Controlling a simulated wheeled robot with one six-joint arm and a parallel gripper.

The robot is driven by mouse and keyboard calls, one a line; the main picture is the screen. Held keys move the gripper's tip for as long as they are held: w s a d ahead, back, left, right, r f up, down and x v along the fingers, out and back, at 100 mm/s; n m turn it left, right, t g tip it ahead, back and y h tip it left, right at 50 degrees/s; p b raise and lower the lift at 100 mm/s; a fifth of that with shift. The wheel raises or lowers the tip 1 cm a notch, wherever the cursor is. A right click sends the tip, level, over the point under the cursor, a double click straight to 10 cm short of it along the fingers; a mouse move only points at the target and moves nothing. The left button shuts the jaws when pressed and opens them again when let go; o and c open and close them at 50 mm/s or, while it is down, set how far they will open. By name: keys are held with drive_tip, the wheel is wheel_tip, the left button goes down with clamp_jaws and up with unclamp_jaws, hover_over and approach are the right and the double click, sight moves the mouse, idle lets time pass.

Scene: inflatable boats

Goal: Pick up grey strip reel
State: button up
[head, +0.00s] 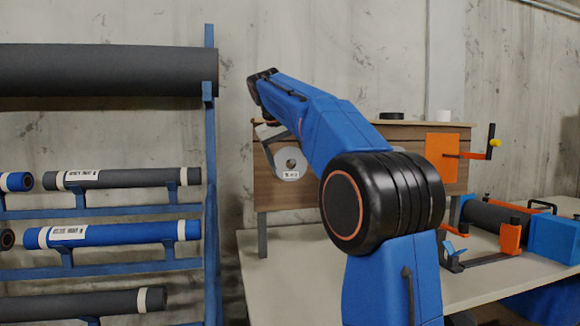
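My gripper (269,132) shows only in part as a grey piece below the far end of my arm, just above and left of the reel. Its fingers cannot be made out, and I cannot tell whether it touches the reel. My arm covers the middle of the board.
The wooden board (330,190) stands on a pale table (290,262). A black reel (392,115) and a white roll (438,116) sit on top. A blue rack (211,190) with several fabric rolls is at left. An orange-and-blue roller device (510,236) is at right. The table's front left is clear.

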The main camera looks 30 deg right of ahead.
drive_tip(key=shift+r, duration=0.15)
drive_tip(key=shift+r, duration=0.7)
drive_tip(key=s+a, duration=0.2)
drive_tip(key=s, duration=0.6)
drive_tip(key=s+a, duration=0.3)
drive_tip(key=s, duration=0.6)
drive_tip(key=shift+s, duration=0.15)
drive_tip(key=shift+d+f, duration=0.1)
